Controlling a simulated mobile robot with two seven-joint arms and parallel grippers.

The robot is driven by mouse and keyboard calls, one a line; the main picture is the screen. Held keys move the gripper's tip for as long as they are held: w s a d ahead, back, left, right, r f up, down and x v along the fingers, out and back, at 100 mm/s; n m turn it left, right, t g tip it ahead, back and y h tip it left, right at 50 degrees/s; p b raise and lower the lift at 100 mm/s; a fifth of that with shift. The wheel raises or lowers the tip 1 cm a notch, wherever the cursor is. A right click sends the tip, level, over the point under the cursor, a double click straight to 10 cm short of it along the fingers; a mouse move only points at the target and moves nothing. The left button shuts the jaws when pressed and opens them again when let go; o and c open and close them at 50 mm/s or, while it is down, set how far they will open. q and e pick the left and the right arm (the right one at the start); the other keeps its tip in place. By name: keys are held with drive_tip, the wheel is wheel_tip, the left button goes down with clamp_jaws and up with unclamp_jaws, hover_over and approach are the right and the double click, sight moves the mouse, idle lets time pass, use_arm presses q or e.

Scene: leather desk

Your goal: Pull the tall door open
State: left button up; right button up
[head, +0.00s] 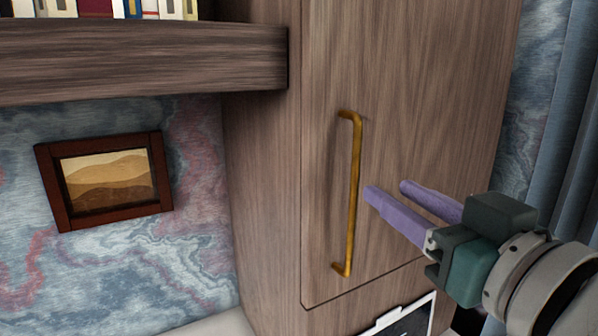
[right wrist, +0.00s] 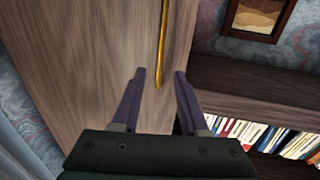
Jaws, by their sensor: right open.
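The tall wooden door (head: 420,110) fills the middle of the head view and looks shut in its cabinet. A long brass bar handle (head: 353,195) stands upright near its left edge. My right gripper (head: 386,190) has purple fingers and is open and empty, just right of the handle in the head view. In the right wrist view, the handle (right wrist: 163,45) runs down toward the gap between the open fingers (right wrist: 160,74), and the handle's end shows near the fingertips. I see no contact with the handle. My left gripper is not in view.
A thick wooden shelf (head: 140,62) with books (head: 130,9) juts out left of the cabinet. A framed picture (head: 108,180) hangs below it. A grey-blue curtain (head: 570,130) hangs at the right. A dark panel with a white edge (head: 405,318) shows below the door.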

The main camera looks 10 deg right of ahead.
sight(358, 170)
drive_tip(key=w, duration=0.2)
drive_tip(key=w+a+p, duration=0.1)
drive_tip(key=w, duration=0.5)
drive_tip(key=shift+a, duration=0.2)
clamp_jaws()
idle(1.2)
